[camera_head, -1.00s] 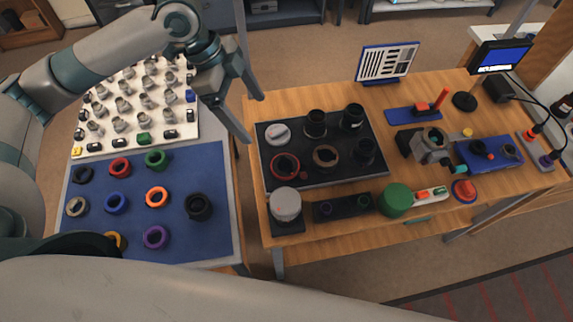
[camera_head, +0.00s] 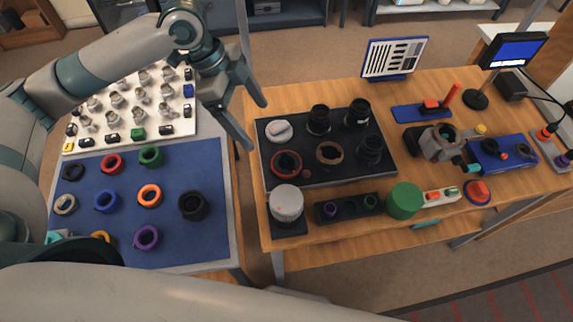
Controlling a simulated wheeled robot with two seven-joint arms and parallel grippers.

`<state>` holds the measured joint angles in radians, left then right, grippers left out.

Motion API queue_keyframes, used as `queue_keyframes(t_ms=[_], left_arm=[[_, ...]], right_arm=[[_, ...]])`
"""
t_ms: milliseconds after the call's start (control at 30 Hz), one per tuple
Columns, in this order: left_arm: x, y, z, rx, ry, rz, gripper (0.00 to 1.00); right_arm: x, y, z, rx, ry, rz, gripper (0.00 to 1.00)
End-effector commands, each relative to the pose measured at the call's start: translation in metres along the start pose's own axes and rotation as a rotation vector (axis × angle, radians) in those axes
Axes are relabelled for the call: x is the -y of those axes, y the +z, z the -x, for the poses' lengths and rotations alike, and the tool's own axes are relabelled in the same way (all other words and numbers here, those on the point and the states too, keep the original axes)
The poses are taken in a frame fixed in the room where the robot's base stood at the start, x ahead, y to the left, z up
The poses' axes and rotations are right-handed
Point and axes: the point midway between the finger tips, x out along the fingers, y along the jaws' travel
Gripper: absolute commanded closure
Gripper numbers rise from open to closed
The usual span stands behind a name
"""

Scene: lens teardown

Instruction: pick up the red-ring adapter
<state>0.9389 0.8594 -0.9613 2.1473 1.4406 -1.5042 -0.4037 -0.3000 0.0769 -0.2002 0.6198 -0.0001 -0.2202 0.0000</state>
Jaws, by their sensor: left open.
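Two red rings show in the head view, and I cannot tell for certain which is the red-ring adapter. One red ring (camera_head: 112,163) lies on the blue mat (camera_head: 75,222) at the left, among other coloured rings. A larger dark-red ring (camera_head: 286,164) lies at the left of the black tray (camera_head: 268,148) on the wooden table. My left gripper (camera_head: 255,125) is open and empty, above the gap between the two tables, with its fingers pointing right and down. It touches neither ring. My right gripper is not in view.
A white board (camera_head: 125,97) with several small metal parts lies behind the mat. The black tray also holds dark lens parts (camera_head: 358,113) and a brown ring (camera_head: 329,153). A grey-white cylinder (camera_head: 286,203) and a green cylinder (camera_head: 404,201) stand in front of the tray.

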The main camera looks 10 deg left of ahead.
Motion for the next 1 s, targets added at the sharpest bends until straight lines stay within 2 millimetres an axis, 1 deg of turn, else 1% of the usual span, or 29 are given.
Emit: queue_keyframes(t_ms=[167, 267, 600, 700, 833, 1000], left_arm=[[0.0, -0.001, -0.012, 0.0, 0.002, 0.0, 0.15], [-0.001, -0.001, -0.027, 0.0, 0.005, 0.0, 0.15], [-0.001, -0.001, -0.087, 0.0, 0.005, 0.001, 0.15], [-0.001, -0.001, -0.102, 0.0, 0.004, 0.002, 0.15], [0.0, -0.001, -0.116, -0.001, 0.002, 0.0, 0.15], [0.0, 0.0, -0.121, 0.001, 0.0, 0.0, 0.15]], right_arm=[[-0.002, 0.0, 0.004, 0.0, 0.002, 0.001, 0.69], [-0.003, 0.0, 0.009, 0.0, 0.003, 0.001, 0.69], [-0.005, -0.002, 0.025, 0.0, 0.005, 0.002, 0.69], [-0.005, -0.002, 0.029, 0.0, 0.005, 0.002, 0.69], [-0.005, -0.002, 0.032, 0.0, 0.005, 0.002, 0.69], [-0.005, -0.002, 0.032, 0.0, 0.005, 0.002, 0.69]])
